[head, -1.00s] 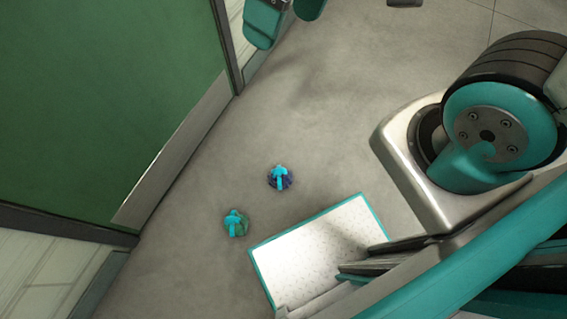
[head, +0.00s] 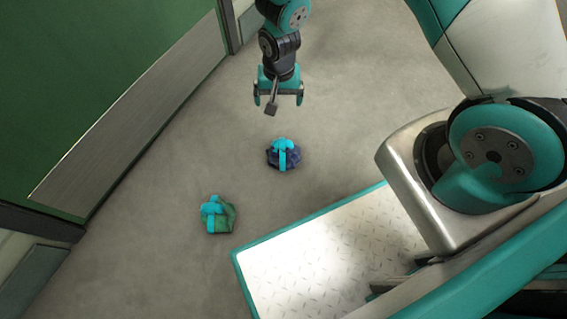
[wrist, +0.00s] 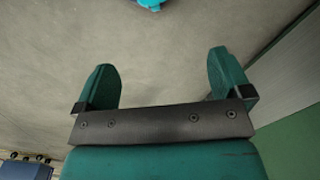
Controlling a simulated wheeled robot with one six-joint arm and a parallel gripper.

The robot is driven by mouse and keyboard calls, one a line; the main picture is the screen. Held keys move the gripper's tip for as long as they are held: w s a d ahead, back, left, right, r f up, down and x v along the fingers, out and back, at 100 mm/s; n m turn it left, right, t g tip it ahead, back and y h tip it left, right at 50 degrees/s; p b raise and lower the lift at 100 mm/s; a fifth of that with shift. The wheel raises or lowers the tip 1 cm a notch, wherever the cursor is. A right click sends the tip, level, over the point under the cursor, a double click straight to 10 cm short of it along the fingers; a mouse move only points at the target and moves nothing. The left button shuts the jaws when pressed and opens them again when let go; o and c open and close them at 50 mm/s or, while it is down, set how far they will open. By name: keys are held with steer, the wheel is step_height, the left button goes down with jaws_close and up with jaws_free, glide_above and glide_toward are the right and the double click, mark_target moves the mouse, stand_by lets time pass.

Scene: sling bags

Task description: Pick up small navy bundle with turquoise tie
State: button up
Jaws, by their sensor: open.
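The small navy bundle with a turquoise tie (head: 274,160) lies on the grey floor near the middle of the head view. My gripper (head: 279,100) is just above it in that picture, apart from it, with its fingers spread and empty. In the wrist view my gripper (wrist: 163,80) is open with only bare floor between the fingers. A turquoise piece with a dark edge (wrist: 152,4) shows at the top of the wrist view, mostly cut off; it looks like the tied bundle.
A green bundle with a turquoise tie (head: 226,218) lies to the lower left of the navy one. A white textured platform with a teal edge (head: 320,250) is at the lower right. A green door (head: 90,80) stands at the left. The floor around the bundles is clear.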

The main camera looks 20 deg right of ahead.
steer(key=b, duration=0.9)
glide_toward(282, 144)
steer(key=shift+m, duration=0.3)
steer(key=f, duration=0.5)
steer(key=shift+w, duration=0.25)
steer(key=f+b, duration=0.4)
steer(key=f, duration=0.1)
steer(key=shift+s+a+f+b, duration=0.2)
steer(key=shift+s+b, duration=0.1)
steer(key=shift+s, duration=0.05)
steer(key=shift+r, duration=0.1)
steer(key=c, duration=1.4)
steer(key=shift+c, duration=0.2)
